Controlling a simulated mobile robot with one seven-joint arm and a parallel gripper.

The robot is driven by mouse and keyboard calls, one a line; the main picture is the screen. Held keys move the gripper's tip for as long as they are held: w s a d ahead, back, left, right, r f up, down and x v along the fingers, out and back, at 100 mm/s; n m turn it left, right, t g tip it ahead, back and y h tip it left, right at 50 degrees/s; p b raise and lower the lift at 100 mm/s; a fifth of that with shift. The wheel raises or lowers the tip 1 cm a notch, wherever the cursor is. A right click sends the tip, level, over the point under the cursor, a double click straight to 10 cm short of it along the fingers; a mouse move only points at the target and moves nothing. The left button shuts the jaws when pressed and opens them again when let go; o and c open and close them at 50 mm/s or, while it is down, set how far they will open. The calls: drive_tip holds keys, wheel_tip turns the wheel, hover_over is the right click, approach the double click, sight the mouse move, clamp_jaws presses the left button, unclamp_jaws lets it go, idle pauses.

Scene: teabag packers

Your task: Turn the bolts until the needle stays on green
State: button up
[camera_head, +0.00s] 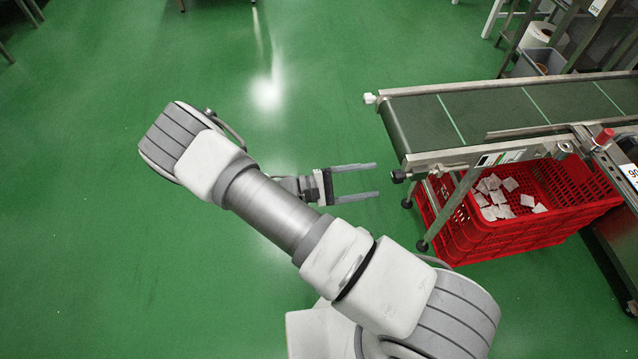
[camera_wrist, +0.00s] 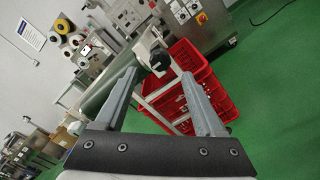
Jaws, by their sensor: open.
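A dark knob (camera_wrist: 158,60) also shows between the fingers in the wrist view. A small black and white plate (camera_head: 500,157) is on the conveyor's side; I cannot make out a needle or green zone. My gripper (camera_head: 376,180) is open and empty, fingers pointing at the near corner, apart from the knob. It also shows in the wrist view (camera_wrist: 159,75).
A red crate (camera_head: 480,243) with white teabags (camera_head: 497,195) stands under the conveyor, between its legs. A red button (camera_head: 605,136) is on the machine at right. A grey bin (camera_head: 540,62) stands behind. The green floor at left is clear.

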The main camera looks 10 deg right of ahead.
drive_tip(key=a+p, duration=0.1)
drive_tip(key=a, duration=1.1)
drive_tip(key=shift+s, duration=0.2)
drive_tip(key=s+d+r+m+g+y, duration=0.1)
drive_tip(key=d+r+m+g+y, duration=0.15)
drive_tip(key=r+y, duration=0.55)
drive_tip(key=s+d+r+m+g+y, duration=0.1)
drive_tip(key=d+r+m+y, duration=0.2)
drive_tip(key=r, duration=0.9)
drive_tip(key=s+d+r+m+t+y, duration=0.35)
drive_tip(key=s+r+t+y, duration=0.4)
drive_tip(key=s+r, duration=0.5)
wheel_tip(320, 180, up, 22)
drive_tip(key=w+t+p, duration=0.1)
drive_tip(key=p, duration=1.9)
drive_tip(key=shift+w+f, duration=0.15)
drive_tip(key=shift+w, duration=0.15)
